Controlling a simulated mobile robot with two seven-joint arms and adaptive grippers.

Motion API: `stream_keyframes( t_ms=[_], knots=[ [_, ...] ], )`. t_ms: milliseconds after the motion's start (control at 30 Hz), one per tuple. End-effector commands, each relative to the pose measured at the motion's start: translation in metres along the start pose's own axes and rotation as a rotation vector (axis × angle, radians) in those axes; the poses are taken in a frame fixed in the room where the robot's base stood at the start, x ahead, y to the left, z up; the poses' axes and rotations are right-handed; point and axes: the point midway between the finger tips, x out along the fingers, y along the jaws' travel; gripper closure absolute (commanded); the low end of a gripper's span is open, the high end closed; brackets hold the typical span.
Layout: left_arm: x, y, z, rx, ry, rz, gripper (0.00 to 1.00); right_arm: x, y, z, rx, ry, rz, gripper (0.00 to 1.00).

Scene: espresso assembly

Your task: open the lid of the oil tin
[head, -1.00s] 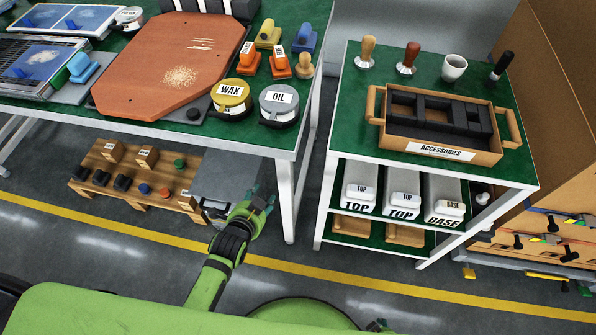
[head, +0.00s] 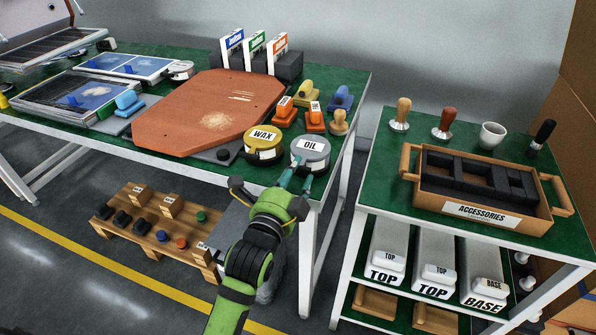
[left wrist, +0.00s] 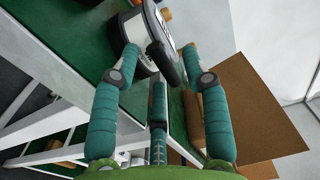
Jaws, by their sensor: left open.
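The oil tin (head: 312,148) is a round grey tin with a white OIL label on its lid, upright near the front right corner of the green table. Its lid looks shut. My left gripper (head: 294,181) is open and empty, with teal fingers just in front of the tin and partly over its lower front. In the left wrist view the tin (left wrist: 150,32) shows tilted at the top, its dark clasp or handle between the spread fingertips (left wrist: 163,62). I cannot tell whether a finger touches it. My right gripper is out of view.
The yellow WAX tin (head: 263,145) stands close left of the oil tin. Orange sanding blocks (head: 315,118) and a wooden-handled tamper (head: 339,122) stand behind it. The table's front edge (head: 215,175) lies near my gripper. A shelf cart with an ACCESSORIES tray (head: 425,195) stands right.

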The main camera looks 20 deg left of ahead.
Motion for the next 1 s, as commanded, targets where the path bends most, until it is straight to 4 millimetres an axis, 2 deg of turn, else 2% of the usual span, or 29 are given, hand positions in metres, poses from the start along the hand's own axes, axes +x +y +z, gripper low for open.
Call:
stream_keyframes(
  t_ms=[133, 433, 467, 500, 567, 833, 1000],
  knots=[
    [0.014, 0.0, 0.0, -0.001, -0.001, 0.0, 0.54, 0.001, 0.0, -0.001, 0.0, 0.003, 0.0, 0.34],
    [0.017, 0.001, 0.0, -0.002, 0.0, 0.001, 0.54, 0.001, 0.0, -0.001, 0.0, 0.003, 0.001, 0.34],
    [0.017, 0.001, 0.0, -0.002, 0.0, 0.001, 0.62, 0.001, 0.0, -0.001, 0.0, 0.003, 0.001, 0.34],
    [0.017, 0.001, 0.0, -0.002, 0.0, 0.001, 0.78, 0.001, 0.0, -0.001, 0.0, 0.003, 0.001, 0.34],
    [0.017, 0.001, 0.0, -0.002, 0.0, 0.001, 1.0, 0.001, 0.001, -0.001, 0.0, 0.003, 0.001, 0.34],
    [0.017, 0.0, 0.0, -0.001, 0.0, 0.003, 1.0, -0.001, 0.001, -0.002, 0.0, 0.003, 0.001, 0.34],
    [0.017, -0.004, 0.0, -0.001, 0.0, 0.016, 1.0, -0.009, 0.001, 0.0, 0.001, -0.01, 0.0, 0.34]
  ],
)
